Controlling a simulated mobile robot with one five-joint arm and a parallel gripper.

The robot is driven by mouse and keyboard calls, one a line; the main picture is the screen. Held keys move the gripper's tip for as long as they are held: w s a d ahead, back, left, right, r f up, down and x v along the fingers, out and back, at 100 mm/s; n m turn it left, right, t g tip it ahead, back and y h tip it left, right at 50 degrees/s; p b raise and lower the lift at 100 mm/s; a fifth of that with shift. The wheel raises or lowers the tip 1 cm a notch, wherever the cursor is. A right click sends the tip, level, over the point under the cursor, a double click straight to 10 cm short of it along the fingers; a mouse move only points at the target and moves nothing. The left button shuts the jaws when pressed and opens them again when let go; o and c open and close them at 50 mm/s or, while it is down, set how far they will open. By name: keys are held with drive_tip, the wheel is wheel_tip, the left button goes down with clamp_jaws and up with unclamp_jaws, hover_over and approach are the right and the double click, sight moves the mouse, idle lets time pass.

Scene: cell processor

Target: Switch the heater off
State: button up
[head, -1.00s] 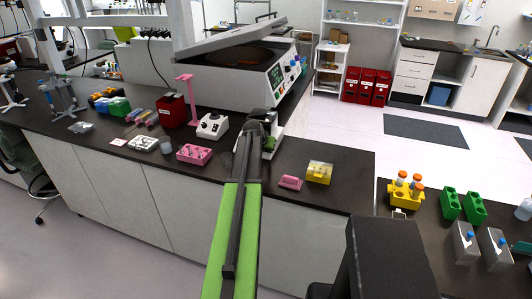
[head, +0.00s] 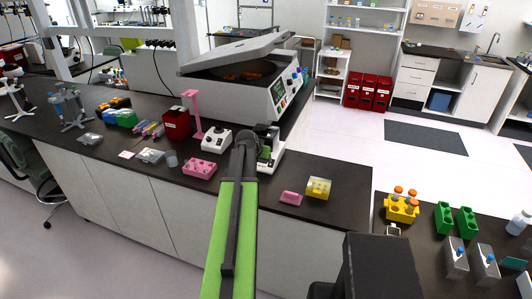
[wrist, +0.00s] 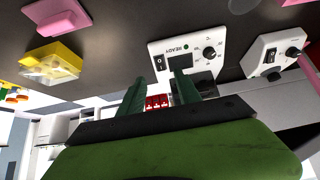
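A white device with a READY label (wrist: 195,50), which I take to be the heater, shows upside down in the wrist view. Its face has a black rocker switch, a small green light, knobs and a dark panel. In the head view this white device (head: 275,158) stands on the dark bench, partly hidden behind my arm. My gripper (wrist: 160,77) has its two dark green fingers apart, with nothing seen between them. The fingers overlap the lower part of the device's face in the wrist view; I cannot tell whether they touch it. The head view mostly hides the fingertips.
A smaller white device with a knob (head: 216,141) and a pink stand (head: 193,115) are to the left. A pink rack (head: 199,169) lies nearer the front edge. A yellow box (head: 319,188) and a pink block (head: 291,198) are to the right. A large centrifuge (head: 235,95) stands behind.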

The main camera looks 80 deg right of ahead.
drive_tip(key=p+v, duration=0.2)
drive_tip(key=v, duration=0.3)
drive_tip(key=shift+a, duration=0.1)
